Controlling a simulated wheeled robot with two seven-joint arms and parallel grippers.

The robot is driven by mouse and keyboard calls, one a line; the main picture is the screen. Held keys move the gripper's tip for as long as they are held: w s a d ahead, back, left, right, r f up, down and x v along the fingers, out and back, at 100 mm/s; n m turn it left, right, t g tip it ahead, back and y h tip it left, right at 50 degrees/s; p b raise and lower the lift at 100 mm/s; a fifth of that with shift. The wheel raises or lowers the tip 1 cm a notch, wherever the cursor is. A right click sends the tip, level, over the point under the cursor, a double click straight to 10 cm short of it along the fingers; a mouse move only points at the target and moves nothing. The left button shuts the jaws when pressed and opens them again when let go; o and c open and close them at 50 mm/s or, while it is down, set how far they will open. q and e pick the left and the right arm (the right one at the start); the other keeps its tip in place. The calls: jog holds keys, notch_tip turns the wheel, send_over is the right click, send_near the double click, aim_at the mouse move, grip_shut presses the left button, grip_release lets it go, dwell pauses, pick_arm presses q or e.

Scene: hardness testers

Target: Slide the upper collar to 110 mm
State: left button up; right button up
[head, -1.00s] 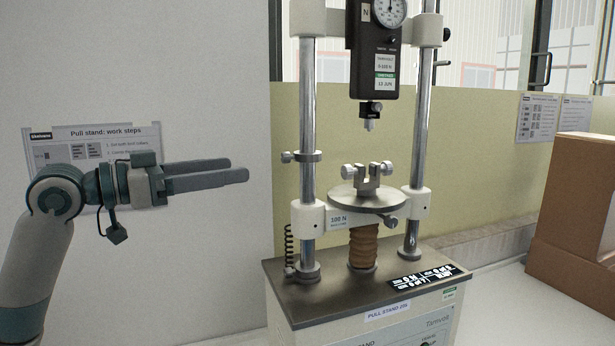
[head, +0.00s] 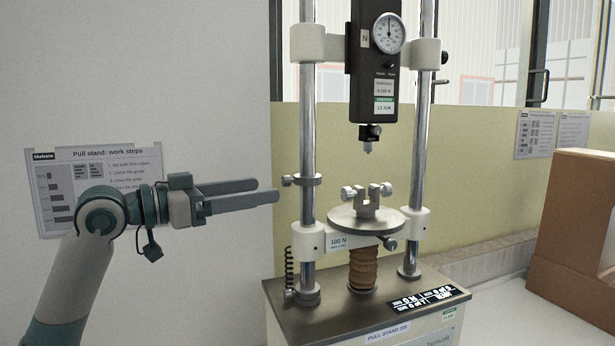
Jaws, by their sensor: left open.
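The test stand has a bright left column (head: 307,120). A metal collar with a side thumbscrew, seemingly the upper collar (head: 308,181), sits on it between the gauge crosshead and the round platform (head: 366,219). A similar ring, perhaps the lower collar (head: 307,296), is at the column's foot. My left gripper (head: 266,190) is open and empty, left of the upper collar. Its fingertips appear just short of the thumbscrew (head: 287,181) and slightly lower in the picture; depth is hard to judge. No millimetre scale is readable. My right gripper is not in view.
The force gauge (head: 377,85) hangs between the columns above a clamp (head: 367,197). A coiled cord (head: 289,268) hangs beside the left column. A display (head: 429,298) lies on the base. A cardboard box (head: 575,220) stands at the right.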

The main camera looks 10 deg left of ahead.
aim_at(308, 183)
pick_arm(q)
jog(key=p+x, duration=0.4)
jog(key=x, duration=0.7)
jog(key=shift+w+d, duration=0.35)
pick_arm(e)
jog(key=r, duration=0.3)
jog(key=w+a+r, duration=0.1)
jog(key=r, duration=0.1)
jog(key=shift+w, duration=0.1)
pick_arm(q)
jog(key=shift+c, duration=0.6)
